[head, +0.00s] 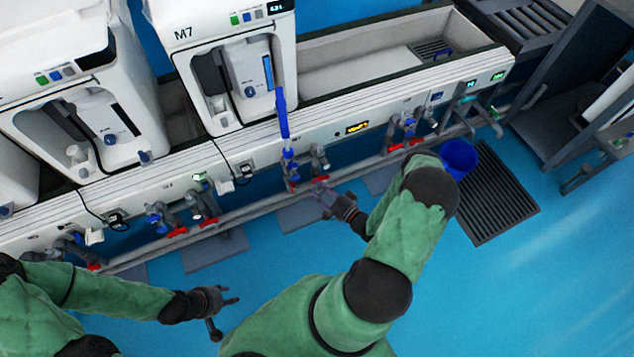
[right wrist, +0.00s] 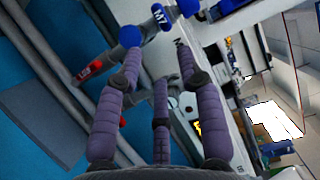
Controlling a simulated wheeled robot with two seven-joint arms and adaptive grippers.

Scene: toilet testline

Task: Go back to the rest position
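My right gripper (head: 322,192) is in front of the pipe rail below the machine marked M7 (head: 190,60), close to a red valve handle (head: 320,181). In the right wrist view its purple fingers (right wrist: 155,85) are spread, with nothing held between them. My left gripper (head: 228,312) is over the blue floor at the lower left, fingers apart and empty.
A long white bench (head: 350,118) with taps and a grey pipe (head: 255,204) runs diagonally across. A blue bucket (head: 459,158) stands by a dark floor grate (head: 495,195) at right. A grey frame (head: 575,80) is at upper right. The blue floor (head: 520,295) at lower right is free.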

